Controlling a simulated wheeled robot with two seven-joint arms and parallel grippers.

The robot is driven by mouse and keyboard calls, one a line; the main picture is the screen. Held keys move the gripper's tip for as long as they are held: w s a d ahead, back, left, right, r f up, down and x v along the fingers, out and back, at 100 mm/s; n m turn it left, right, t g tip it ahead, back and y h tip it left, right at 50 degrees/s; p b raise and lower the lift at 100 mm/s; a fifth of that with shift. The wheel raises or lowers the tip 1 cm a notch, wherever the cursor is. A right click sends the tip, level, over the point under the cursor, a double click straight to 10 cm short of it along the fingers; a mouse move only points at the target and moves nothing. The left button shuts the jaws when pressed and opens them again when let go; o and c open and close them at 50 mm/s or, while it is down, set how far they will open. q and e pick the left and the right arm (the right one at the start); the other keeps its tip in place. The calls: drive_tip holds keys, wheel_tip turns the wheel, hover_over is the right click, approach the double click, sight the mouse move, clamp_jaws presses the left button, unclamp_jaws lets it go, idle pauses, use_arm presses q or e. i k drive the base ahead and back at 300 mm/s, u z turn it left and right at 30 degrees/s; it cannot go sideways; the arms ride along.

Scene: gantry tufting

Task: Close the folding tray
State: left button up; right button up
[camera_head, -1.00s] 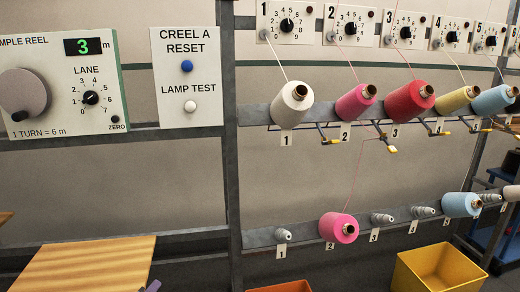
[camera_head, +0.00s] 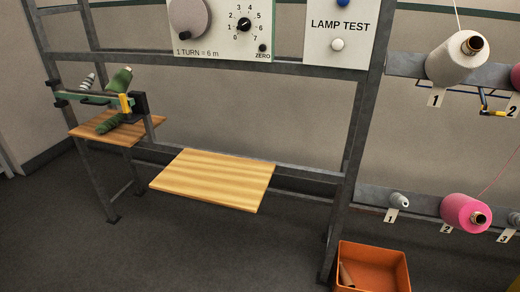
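A flat light-wood tray board (camera_head: 213,179), which looks like the folding tray, sticks out level from the lower rail of the grey metal frame. It stands below the panel with the dial and knob. Its top is bare. Its hinge and any support beneath it are hidden. Neither of my grippers shows in the head view.
A wooden shelf (camera_head: 110,128) at the left holds green yarn cones and a clamp-like fixture (camera_head: 128,104). An orange bin (camera_head: 372,268) with a tube in it stands on the floor at lower right. Yarn cones hang on the rails at right. The floor before the board is clear.

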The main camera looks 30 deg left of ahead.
sight(239, 184)
drive_tip(key=u, duration=1.85)
drive_tip(key=i, duration=1.2)
drive_tip(key=z, duration=1.9)
